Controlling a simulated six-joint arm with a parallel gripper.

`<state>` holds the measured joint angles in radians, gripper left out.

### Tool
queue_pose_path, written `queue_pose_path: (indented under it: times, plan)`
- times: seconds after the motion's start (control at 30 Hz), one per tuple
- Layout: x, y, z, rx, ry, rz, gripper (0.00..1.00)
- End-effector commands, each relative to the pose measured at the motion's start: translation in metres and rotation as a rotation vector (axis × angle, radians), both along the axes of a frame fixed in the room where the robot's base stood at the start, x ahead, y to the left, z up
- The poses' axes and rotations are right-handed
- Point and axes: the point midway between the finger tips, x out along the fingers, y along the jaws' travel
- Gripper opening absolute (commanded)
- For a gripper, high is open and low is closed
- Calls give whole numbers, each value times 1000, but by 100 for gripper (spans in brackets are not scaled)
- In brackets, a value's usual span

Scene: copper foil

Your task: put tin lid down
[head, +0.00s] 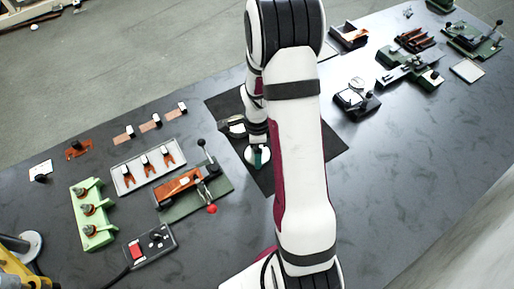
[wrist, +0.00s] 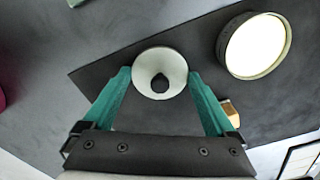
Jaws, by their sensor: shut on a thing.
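In the head view the lid (head: 253,160) shows as a pale disc at my gripper (head: 260,156), over the dark mat (head: 226,104). I cannot tell whether it touches the mat. A round dark-sided tin (wrist: 226,42) with a bright white round face stands apart, right of the lid; it also shows in the head view (head: 232,126).
A small tan block (wrist: 229,108) shows beside the right finger. Left of the mat is a green fixture with a red-knobbed lever (head: 212,209); beyond it are a grey tray (head: 126,181) and a light-green rack (head: 84,213). A dark device (head: 356,101) stands right of the mat.

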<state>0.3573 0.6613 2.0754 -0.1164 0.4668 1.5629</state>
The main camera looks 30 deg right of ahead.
Motion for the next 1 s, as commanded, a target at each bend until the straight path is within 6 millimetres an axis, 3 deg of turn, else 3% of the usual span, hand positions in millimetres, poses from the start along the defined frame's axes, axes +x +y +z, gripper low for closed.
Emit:
queue_pose_path:
  times: [0.17,0.2,0.23,0.57,0.9,1.0]
  plan:
    - [0,0,-2,0,1,0,38]
    - [0,0,-3,0,0,0,95]
    - [0,0,-3,0,0,0,100]
    - [0,0,6,-1,-2,0,100]
    - [0,0,94,-1,-5,-1,100]
    - [0,-1,111,-1,-3,1,100]
